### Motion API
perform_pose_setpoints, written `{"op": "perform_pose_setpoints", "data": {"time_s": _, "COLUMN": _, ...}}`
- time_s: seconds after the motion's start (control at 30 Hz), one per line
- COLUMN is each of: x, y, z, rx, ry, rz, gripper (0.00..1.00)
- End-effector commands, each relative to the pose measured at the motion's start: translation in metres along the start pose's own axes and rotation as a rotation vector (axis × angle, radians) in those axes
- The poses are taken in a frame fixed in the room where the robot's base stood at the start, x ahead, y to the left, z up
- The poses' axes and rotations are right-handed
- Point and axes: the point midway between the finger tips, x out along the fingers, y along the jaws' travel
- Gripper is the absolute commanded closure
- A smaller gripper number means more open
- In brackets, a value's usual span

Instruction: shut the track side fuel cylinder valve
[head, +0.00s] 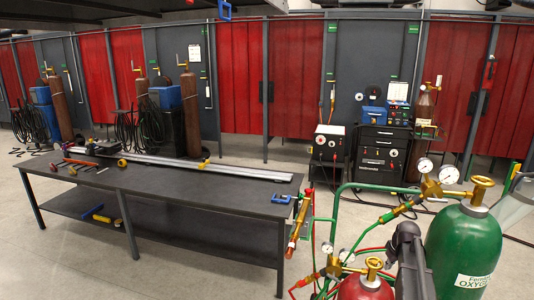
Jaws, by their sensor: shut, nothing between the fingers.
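A red fuel cylinder (365,288) stands at the bottom right, cut off by the frame edge. Its brass valve handwheel (374,265) is on top, with gauges and a regulator (334,268) on its left. I cannot tell from here whether the valve is open or shut. A green oxygen cylinder (462,250) with its own brass handwheel (483,184) stands to the right. My gripper (406,234) shows as a dark shape between the two cylinders, just right of the red cylinder's valve. It looks shut and empty. I cannot tell whether it touches anything.
A green cart frame (338,205) and hoses surround the cylinders. A brass torch (297,228) hangs at the cart's left. A dark table (215,195) with a long metal track (210,168) stands left. Red-curtained booths (293,75) line the back. Floor is clear before the table.

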Motion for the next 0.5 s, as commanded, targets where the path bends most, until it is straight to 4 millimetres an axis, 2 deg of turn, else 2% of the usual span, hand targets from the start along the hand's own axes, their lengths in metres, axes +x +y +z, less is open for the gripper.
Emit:
{"op": "perform_pose_setpoints", "data": {"time_s": 0.13, "x": 0.0095, "y": 0.0, "z": 0.0024, "rx": 0.0, "ry": 0.0, "rz": 0.0, "gripper": 1.0}}
{"op": "perform_pose_setpoints", "data": {"time_s": 0.5, "x": 0.0114, "y": 0.0, "z": 0.0029, "rx": 0.0, "ry": 0.0, "rz": 0.0, "gripper": 1.0}}
